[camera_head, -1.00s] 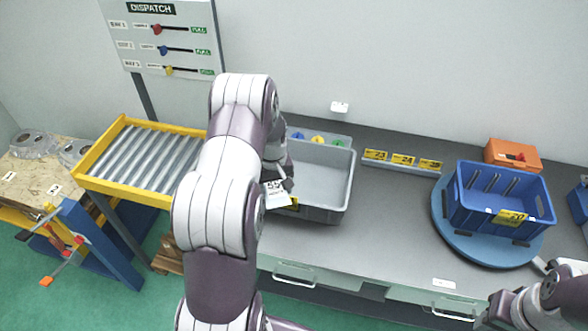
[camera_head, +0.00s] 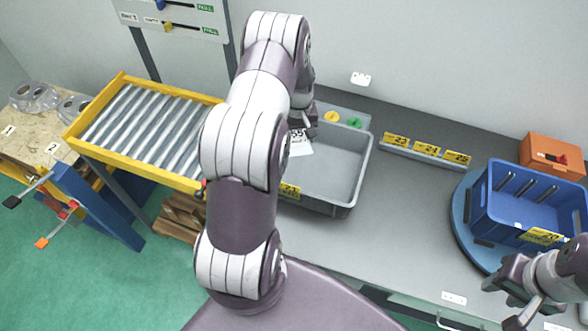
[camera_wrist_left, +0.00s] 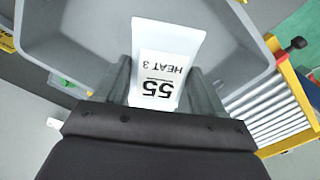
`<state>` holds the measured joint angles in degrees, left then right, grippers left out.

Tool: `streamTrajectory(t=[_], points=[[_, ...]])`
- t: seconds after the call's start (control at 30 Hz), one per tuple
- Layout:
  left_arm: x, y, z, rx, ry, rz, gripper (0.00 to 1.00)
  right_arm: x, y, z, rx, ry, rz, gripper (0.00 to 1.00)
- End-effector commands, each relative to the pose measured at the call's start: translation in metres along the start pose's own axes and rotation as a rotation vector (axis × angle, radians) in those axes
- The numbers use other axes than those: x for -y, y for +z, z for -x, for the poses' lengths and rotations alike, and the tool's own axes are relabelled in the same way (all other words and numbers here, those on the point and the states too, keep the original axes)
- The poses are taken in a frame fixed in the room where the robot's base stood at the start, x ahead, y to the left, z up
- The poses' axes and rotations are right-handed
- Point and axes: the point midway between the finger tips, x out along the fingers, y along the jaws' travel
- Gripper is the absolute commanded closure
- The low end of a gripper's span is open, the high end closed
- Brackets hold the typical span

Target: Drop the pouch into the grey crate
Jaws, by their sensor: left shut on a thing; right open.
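The pouch (camera_head: 300,147) is a pale flat packet; in the left wrist view the pouch (camera_wrist_left: 163,62) carries a label reading 55 and HEAT 3. My left gripper (camera_head: 302,128) is shut on it, with a finger on each side in the left wrist view (camera_wrist_left: 161,85). The pouch is above the left part of the grey crate (camera_head: 352,208), an open bin on the bench. The crate (camera_wrist_left: 80,62) spreads beneath the pouch in the left wrist view. My left arm hides the crate's left side. My right gripper (camera_head: 507,302) is open and empty at the lower right.
A blue crate (camera_head: 515,222) stands on a round blue turntable (camera_head: 463,230) at the right, with an orange box (camera_head: 553,153) behind. A roller conveyor (camera_head: 140,130) is at the left. Bare bench (camera_head: 415,205) lies between the crates.

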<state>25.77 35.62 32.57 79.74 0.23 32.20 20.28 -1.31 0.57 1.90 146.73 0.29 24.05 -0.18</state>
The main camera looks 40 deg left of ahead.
Motion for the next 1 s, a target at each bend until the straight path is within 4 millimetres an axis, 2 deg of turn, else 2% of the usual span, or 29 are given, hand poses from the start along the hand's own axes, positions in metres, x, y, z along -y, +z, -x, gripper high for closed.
streamTrajectory(t=[0.03,0.07,0.3,0.33,0.4,0.43,0.77,0.87,1.0], points=[[0.0,0.0,-0.01,0.0,0.0,0.0,0.69,0.0,0.001,-0.008,0.0,0.0,0.0,0.6],[0.0,0.0,-0.011,0.0,0.0,0.0,0.69,0.0,0.001,-0.009,0.0,0.0,0.0,0.6],[0.0,0.0,-0.011,0.0,0.0,0.0,0.69,0.0,0.0,-0.008,-0.001,0.0,0.0,0.6],[0.0,0.0,-0.011,0.0,0.0,0.0,0.27,0.0,0.0,-0.007,-0.001,0.0,0.0,0.6],[0.0,0.0,-0.011,0.0,0.0,0.0,0.05,0.0,0.001,-0.007,-0.001,0.0,0.0,0.6],[0.0,0.0,-0.011,0.0,0.0,0.0,0.01,0.0,0.001,-0.007,-0.001,0.0,0.0,0.6],[0.0,-0.001,-0.005,-0.003,0.001,0.0,0.01,0.0,0.001,-0.012,-0.001,0.0,0.0,0.6],[0.0,-0.001,0.012,-0.006,0.002,0.0,0.01,0.0,0.002,-0.022,-0.001,0.0,0.0,0.6],[0.0,0.0,0.051,-0.008,0.003,0.0,0.01,0.0,0.004,-0.037,0.0,0.0,0.0,0.6]])
